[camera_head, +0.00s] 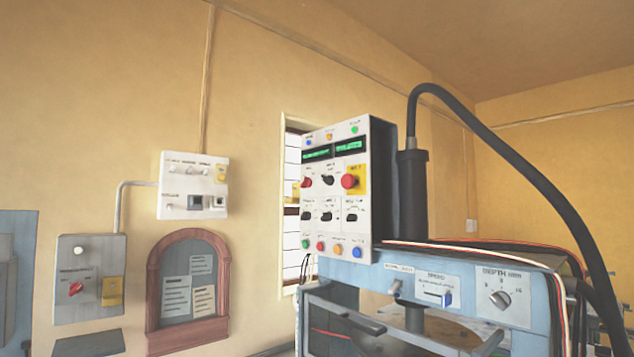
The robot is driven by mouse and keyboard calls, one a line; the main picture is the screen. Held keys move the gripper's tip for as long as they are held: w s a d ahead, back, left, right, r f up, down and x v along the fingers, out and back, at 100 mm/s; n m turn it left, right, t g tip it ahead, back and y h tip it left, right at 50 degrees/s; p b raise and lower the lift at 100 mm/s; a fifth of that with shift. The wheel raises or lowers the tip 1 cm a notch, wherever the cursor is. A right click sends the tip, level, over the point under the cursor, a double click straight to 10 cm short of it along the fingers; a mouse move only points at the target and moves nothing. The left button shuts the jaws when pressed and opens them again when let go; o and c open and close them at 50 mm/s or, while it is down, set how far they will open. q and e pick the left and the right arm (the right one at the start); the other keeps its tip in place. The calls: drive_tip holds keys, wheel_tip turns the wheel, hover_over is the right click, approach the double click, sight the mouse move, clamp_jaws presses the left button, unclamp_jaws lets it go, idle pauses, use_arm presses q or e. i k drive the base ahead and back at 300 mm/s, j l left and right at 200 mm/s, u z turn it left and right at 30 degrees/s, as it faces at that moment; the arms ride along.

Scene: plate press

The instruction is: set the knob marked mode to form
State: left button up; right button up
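A white control box (316,232) stands upright on the blue press, right of the picture's middle. Its face carries a red knob (306,181), a black knob (328,179) and a lower row of small black knobs, including a left one (306,216), a middle one (326,216) and a right one (351,217). Their labels are too small to read, so I cannot tell which knob is marked mode or where it points. A larger grey knob (499,299) on the blue beam is labelled depth. Neither of my grippers is in view.
A red mushroom button (349,181) on yellow sits beside the upper knobs; coloured buttons line the box's bottom. A thick black hose (520,165) arches over the press (455,277).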

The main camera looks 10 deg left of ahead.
sight(329, 180)
drive_tip(key=i+j+z, duration=0.25)
drive_tip(key=j, duration=0.35)
drive_tip(key=i+j+z, duration=0.1)
drive_tip(key=i+j, duration=0.15)
drive_tip(key=i+j+z, duration=0.15)
drive_tip(key=j, duration=0.25)
drive_tip(key=i+j+z, duration=0.1)
drive_tip(key=j, duration=0.25)
